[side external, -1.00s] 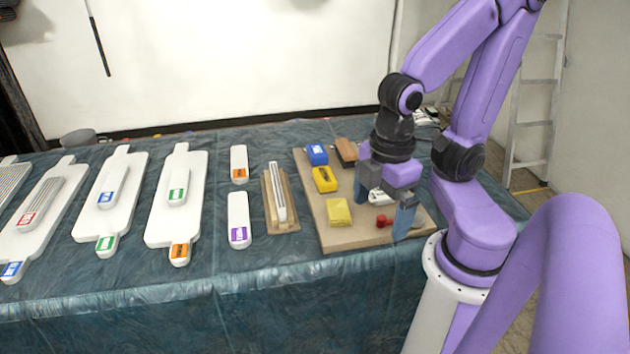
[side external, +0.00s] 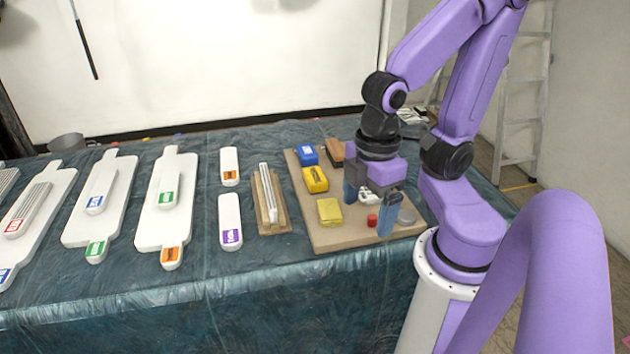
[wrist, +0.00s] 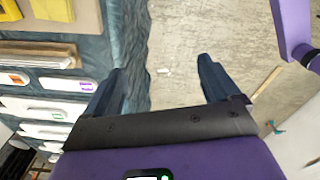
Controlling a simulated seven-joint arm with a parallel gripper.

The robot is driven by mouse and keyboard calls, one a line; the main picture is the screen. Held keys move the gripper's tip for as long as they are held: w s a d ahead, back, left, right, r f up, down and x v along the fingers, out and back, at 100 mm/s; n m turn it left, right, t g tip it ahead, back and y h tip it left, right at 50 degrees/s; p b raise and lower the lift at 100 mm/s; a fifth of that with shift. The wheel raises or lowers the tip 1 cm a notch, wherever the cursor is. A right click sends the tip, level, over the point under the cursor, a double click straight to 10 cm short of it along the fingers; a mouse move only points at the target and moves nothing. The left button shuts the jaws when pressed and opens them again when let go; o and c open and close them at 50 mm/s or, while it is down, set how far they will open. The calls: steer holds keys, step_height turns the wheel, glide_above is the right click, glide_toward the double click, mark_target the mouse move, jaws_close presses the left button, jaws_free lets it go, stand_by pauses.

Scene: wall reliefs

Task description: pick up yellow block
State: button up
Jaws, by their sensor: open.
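A plain pale-yellow block (side external: 329,211) lies on the tan board at the near left part of the board. Behind it sits a deeper yellow piece with a dark mark on top (side external: 315,180). My gripper (side external: 368,207) is open and empty, to the right of the pale-yellow block and over the board's right part. In the wrist view, my open gripper (wrist: 163,68) has nothing between its fingers but floor beyond. A yellowish block (wrist: 52,9) shows at the top left of that view, outside the fingers.
The table's front strip is clear.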

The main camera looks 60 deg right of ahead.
steer(key=w+m, duration=0.6)
steer(key=w, duration=0.6)
steer(key=m, duration=1.5)
glide_above(315, 175)
steer(key=f, duration=1.1)
steer(key=w+f, duration=0.1)
steer(key=f, duration=0.5)
steer(key=shift+d+f, duration=0.1)
steer(key=shift+f, duration=0.1)
steer(key=f, duration=0.2)
steer(key=s+f, duration=0.1)
steer(key=f, duration=0.1)
steer(key=shift+f, duration=0.7)
steer(key=c, duration=1.1)
